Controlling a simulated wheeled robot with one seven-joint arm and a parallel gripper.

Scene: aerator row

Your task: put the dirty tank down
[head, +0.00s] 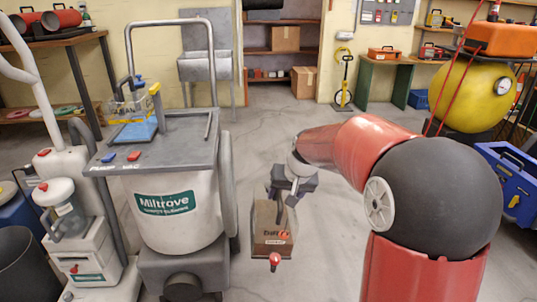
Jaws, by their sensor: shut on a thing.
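The dirty tank (265,242) is a brownish, box-shaped tank with an orange-and-white label and a red knob low on its front. It hangs roughly upright from my gripper (282,207), to the right of the white Miltrove machine (180,222). My gripper is shut on the top part of the tank, and the grip itself is partly hidden. I cannot tell how far the tank is above the floor. A clear tank (130,108) with a blue cap and yellow marking stands on a blue patch on the machine's grey top.
Another white machine with a clear canister (66,215) stands at the left. A blue crate (508,185) and a yellow round tank (470,95) are at the right. The concrete floor (300,130) in the middle is clear.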

